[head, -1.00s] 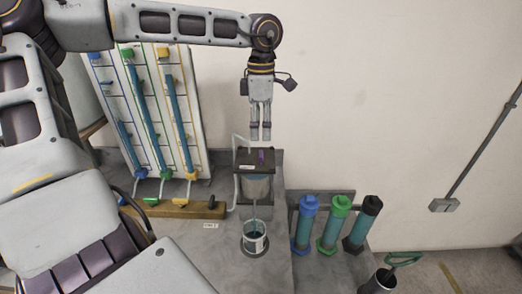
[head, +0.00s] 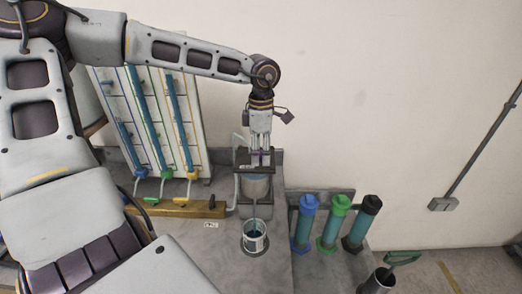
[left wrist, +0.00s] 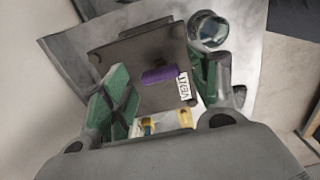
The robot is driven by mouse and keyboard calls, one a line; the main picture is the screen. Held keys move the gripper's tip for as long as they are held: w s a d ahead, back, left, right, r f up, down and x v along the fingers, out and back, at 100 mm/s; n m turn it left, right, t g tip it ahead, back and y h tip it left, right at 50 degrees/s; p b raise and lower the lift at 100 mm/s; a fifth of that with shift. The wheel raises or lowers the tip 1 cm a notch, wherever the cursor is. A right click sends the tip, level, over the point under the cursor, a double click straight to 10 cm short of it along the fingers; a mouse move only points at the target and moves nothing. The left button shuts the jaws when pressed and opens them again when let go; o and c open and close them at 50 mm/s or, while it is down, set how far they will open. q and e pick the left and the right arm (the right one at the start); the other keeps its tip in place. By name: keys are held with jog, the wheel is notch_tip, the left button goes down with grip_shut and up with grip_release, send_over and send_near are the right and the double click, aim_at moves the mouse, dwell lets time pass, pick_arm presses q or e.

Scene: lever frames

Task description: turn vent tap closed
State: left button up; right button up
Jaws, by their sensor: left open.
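The vent tap is a small purple handle (left wrist: 160,75) on the dark top plate (left wrist: 118,54) of a vessel, beside a white label reading VENT (left wrist: 184,87). In the head view the vessel (head: 255,187) stands on a grey bench against the wall. My left gripper (head: 260,162) points down right above the plate, its fingertips at or near plate height. In the left wrist view its open jaws (left wrist: 164,90) have green pads on either side of the purple handle. I cannot tell whether either pad touches it. The handle is mostly hidden by the fingers in the head view.
A metal cup (head: 255,237) stands in front of the vessel. A panel with coloured tubes (head: 160,115) is at left, with a yellow bar (head: 180,208) at its foot. Blue, green and black cylinders (head: 327,225) stand at right. The wall space above them is clear.

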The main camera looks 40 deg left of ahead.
pick_arm(q)
jog(key=shift+c, duration=0.2)
jog(key=c, duration=1)
